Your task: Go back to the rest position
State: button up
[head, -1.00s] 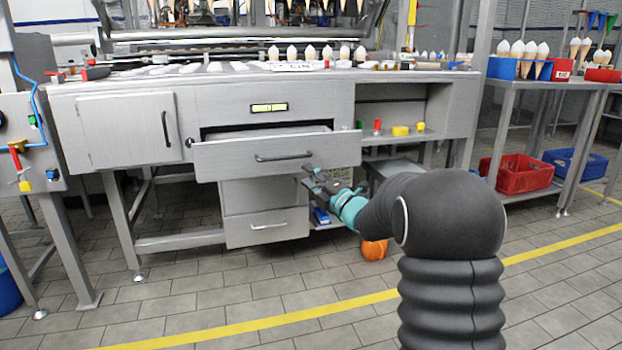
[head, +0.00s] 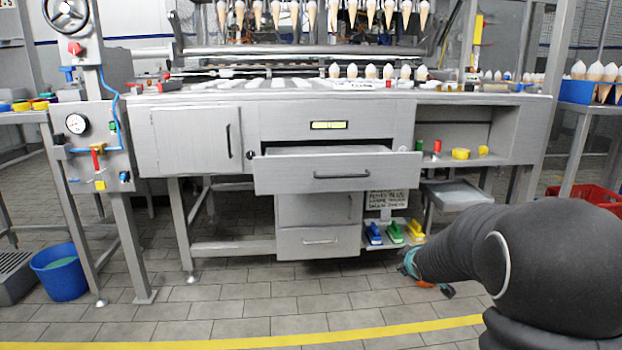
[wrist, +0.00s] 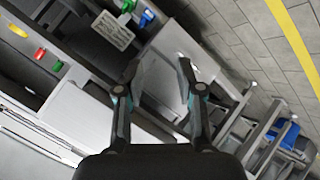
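My gripper (wrist: 160,70) shows in the wrist view with its two dark fingers spread apart and nothing held between them. A pale grey surface lies beyond the fingers. In the head view my arm reaches in from the lower right, and the gripper end is low, in front of the machine bench, mostly hidden by the arm. The upper drawer (head: 338,173) of the bench stands pulled out, with its dark handle facing me. My gripper is to the right of this drawer and apart from its handle.
Green, blue and yellow brush-like items (head: 394,232) sit on a low shelf. A grey tray (head: 456,194) stands right of them. A blue bucket (head: 60,271) is on the floor at left. Tiled floor with a yellow line (head: 250,341) lies clear in front of the bench.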

jog(key=s+a+r+m+g+p, duration=0.1)
jog(key=s+a+r+m+g, duration=0.15)
jog(key=s, duration=0.75)
jog(key=s+a+r+m+g+p, duration=0.1)
jog(key=s+m+g+p, duration=0.15)
jog(key=s, duration=0.65)
jog(key=s+a+r+m+g+p, duration=0.15)
jog(key=s+m, duration=0.25)
jog(key=s, duration=0.6)
jog(key=s+a+r+t+y+p, duration=0.1)
jog(key=s+a+r+p, duration=0.2)
jog(key=s+r, duration=0.7)
jog(key=shift+s+a+r, duration=0.15)
jog(key=shift+s+a, duration=0.25)
jog(key=shift+a, duration=0.65)
